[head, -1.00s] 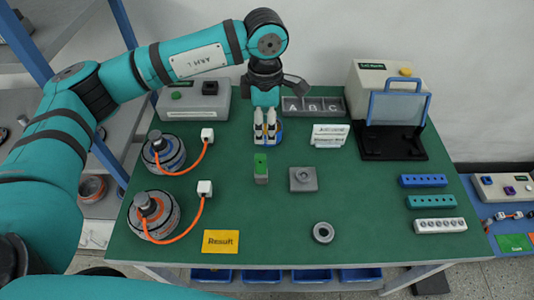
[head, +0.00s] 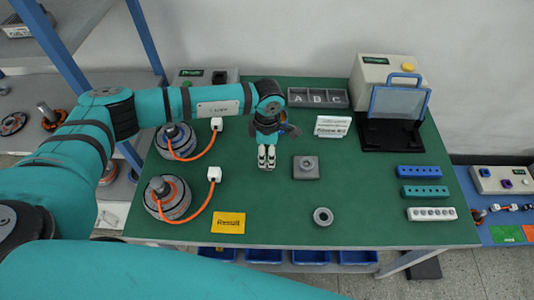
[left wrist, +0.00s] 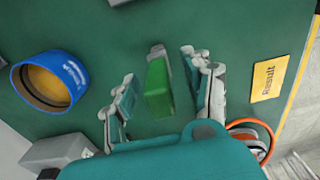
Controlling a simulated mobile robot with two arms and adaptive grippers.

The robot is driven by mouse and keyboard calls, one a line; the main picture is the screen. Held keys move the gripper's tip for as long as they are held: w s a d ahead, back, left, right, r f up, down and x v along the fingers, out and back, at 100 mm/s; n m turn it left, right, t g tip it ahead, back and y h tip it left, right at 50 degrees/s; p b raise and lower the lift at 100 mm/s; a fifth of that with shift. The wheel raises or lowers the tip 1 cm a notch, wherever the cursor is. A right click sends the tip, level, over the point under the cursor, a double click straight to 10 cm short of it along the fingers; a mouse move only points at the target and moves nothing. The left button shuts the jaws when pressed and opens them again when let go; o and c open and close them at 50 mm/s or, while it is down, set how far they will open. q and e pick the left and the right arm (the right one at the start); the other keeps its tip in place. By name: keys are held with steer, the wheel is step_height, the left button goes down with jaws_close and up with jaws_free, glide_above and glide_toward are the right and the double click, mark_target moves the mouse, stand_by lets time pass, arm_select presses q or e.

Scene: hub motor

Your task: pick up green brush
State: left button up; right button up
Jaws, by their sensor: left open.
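The green brush (left wrist: 158,85) is a small green block with a grey end. In the left wrist view it lies between the spread fingers of my left gripper (left wrist: 160,78), with gaps on both sides. In the head view my left gripper (head: 266,158) points down over the middle-left of the green table, and the brush is hidden behind its fingers. The left gripper is open and holds nothing. My right gripper is not in view.
A grey square block (head: 306,167) stands right of the gripper, with a grey ring (head: 323,216) nearer the front. Two motors (head: 172,198) with orange cables stand to the left. A blue ring (left wrist: 75,76) shows in the wrist view. The yellow Result card (head: 228,222) lies in front.

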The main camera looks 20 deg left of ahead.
arm_select(q)
steer(key=shift+f, duration=1.15)
jaws_close()
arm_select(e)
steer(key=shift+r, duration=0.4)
arm_select(q)
steer(key=shift+r, duration=0.2)
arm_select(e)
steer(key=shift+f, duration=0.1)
